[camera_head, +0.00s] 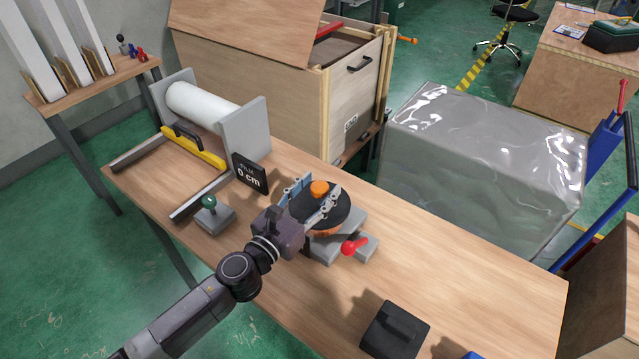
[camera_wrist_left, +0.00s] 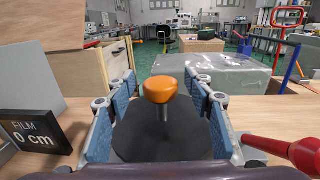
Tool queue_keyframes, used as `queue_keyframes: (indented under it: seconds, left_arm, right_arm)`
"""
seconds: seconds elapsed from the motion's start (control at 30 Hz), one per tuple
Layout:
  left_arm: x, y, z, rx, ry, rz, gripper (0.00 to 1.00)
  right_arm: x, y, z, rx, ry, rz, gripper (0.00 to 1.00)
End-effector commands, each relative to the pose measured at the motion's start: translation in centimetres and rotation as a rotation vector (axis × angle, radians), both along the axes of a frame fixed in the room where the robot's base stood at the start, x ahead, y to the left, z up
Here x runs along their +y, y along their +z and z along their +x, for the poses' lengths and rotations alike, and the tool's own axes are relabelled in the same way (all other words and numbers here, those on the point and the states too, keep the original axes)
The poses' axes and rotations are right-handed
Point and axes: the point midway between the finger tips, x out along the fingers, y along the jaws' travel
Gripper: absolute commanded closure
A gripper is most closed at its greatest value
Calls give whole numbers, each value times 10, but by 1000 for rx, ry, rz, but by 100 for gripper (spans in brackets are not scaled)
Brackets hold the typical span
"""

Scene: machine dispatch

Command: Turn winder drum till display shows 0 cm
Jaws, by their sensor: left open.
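The winder drum (camera_head: 334,214) is a dark disc with an orange knob (camera_head: 319,188) standing on its top, set on a grey base on the table. The display (camera_head: 250,177) is a small black panel reading "FILM 0 cm"; it also shows at the left of the left wrist view (camera_wrist_left: 34,131). My left gripper (camera_head: 316,193) is open, with its fingers spread on either side of the orange knob. In the left wrist view the knob (camera_wrist_left: 160,90) stands between the blue finger pads with gaps on both sides. My right gripper is not in view.
A white film roll (camera_head: 201,104) sits between grey side plates, with a yellow bar (camera_head: 193,147) in front. A green-knobbed lever (camera_head: 209,203) and a red lever (camera_head: 354,246) stand near the drum. A black box (camera_head: 394,331) lies at the front.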

Motion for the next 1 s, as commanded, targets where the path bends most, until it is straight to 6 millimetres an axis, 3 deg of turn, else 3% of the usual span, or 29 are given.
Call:
queue_keyframes:
  seconds: [0.4, 0.83, 1.0]
  left_arm:
    - [-5, 0, 8, 1, -1, -1, 53]
    - [-5, 0, 8, 1, -1, -1, 100]
    - [-5, 0, 7, 1, 0, -2, 100]
  right_arm:
    - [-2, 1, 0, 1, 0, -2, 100]
    - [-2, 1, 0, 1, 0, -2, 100]
    - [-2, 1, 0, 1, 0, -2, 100]
